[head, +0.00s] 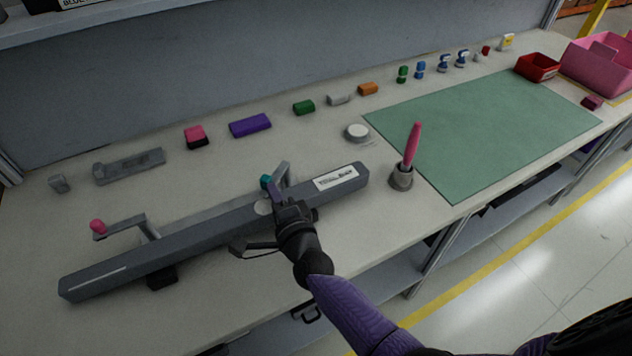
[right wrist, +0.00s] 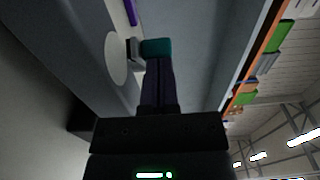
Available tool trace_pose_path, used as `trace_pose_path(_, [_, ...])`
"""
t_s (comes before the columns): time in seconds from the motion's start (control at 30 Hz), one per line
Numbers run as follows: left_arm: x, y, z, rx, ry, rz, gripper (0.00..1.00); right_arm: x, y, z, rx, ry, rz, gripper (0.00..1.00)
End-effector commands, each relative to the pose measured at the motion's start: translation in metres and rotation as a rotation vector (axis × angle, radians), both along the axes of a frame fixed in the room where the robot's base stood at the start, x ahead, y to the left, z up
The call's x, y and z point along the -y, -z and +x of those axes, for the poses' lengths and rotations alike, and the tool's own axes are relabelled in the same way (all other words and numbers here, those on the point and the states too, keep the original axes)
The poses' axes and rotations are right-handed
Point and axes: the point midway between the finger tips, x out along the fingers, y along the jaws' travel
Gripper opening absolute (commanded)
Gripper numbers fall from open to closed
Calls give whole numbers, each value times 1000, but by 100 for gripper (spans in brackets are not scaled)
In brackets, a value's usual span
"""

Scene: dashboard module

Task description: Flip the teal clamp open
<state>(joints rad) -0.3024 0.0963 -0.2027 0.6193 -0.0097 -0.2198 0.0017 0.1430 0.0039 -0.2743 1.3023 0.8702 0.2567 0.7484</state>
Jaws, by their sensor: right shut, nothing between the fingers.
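The long grey dashboard module (head: 215,228) lies across the bench. The teal clamp (head: 266,181) is near its middle, beside a grey bracket arm (head: 283,174); its teal end also shows in the right wrist view (right wrist: 157,48). My right gripper (head: 274,192) is over the module with its fingers together. In the right wrist view the shut fingertips (right wrist: 159,64) are right at the teal end, and I cannot tell whether they touch it. A second clamp with a pink end (head: 98,227) stands at the module's left. My left gripper is not in view.
A grey cup with a pink tool (head: 402,178) stands right of the module, and a white round puck (head: 357,132) is behind it. Several coloured blocks line the back. A green mat (head: 484,124) and a red bin (head: 537,67) are to the right.

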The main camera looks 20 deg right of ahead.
Motion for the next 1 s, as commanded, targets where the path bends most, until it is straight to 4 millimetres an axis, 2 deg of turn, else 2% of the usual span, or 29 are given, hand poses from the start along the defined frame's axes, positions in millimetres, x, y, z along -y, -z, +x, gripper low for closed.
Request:
trace_pose_path(0.4, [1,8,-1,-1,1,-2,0,-21,0,14,0,0,1,0])
trace_pose_path(1.0, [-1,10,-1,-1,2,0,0,-25,0,19,0,0,0,0])
